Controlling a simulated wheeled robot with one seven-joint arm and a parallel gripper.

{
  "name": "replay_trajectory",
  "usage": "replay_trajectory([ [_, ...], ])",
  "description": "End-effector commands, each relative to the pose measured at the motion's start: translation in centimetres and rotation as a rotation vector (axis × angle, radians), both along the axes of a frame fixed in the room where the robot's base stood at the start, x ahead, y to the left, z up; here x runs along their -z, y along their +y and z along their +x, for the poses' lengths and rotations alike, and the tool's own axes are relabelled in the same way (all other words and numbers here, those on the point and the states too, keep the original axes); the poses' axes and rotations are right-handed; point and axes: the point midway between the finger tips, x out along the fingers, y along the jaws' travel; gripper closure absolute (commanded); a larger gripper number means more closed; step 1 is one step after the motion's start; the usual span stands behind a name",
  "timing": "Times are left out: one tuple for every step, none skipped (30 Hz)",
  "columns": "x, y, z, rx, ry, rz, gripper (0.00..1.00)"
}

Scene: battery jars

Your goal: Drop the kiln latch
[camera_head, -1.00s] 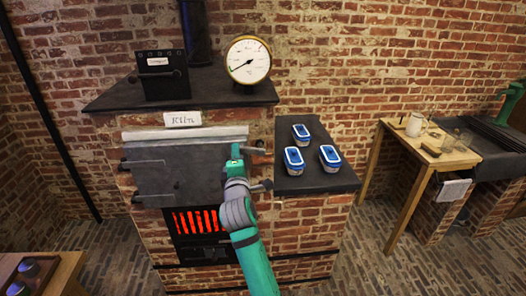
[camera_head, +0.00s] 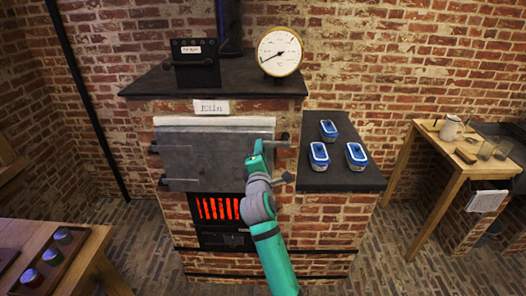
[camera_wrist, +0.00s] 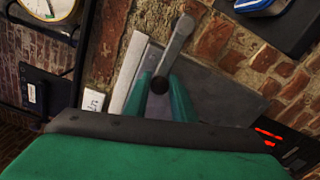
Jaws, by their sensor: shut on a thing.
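The kiln door (camera_head: 205,155) is a grey metal plate on the brick kiln front and looks shut. The kiln latch (camera_wrist: 174,48) is a grey bar with a dark round knob at one end. It is mounted at the right of the door, its knob end reaching over the door edge. My gripper (camera_wrist: 160,92) is shut on the latch at the knob end, with a green finger on each side. In the head view my gripper (camera_head: 257,152) is at the door's upper right and hides most of the latch. The latch's exact tilt is hard to tell.
The fire grate (camera_head: 218,208) glows red below the door. A gauge (camera_head: 279,51) and a black box (camera_head: 195,64) stand on the kiln top. Several blue-lidded jars (camera_head: 320,155) sit on the dark side shelf. Wooden tables (camera_head: 75,242) stand left and right.

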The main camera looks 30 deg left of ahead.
Motion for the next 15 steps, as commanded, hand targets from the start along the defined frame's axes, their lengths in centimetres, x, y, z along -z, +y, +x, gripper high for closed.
replay_trajectory([
  [-0.14,-0.53,0.34,0.011,-0.004,-0.002,1.00],
  [-0.14,-0.53,0.34,0.011,-0.004,-0.002,1.00],
  [-0.13,-0.53,0.34,0.011,-0.004,-0.002,0.72],
  [-0.12,-0.51,0.33,0.011,-0.004,-0.002,0.65],
  [-0.10,-0.47,0.31,0.010,-0.004,-0.003,0.59],
  [-0.08,-0.42,0.27,0.009,-0.003,-0.002,0.59],
  [-0.06,-0.37,0.25,0.008,-0.002,-0.002,0.59],
  [-0.05,-0.32,0.22,0.007,-0.001,-0.002,0.59],
  [-0.03,-0.27,0.18,0.006,-0.001,-0.002,0.59],
  [-0.01,-0.26,0.17,0.005,-0.001,-0.002,0.59],
  [-0.01,-0.24,0.16,0.005,0.000,-0.001,0.59],
  [0.00,-0.21,0.15,0.004,0.000,-0.001,0.59],
  [0.01,-0.21,0.12,0.004,0.000,-0.001,0.59],
  [0.03,-0.23,0.07,0.004,0.000,-0.001,0.59],
  [0.04,-0.32,-0.02,0.004,0.001,0.000,0.59],
])
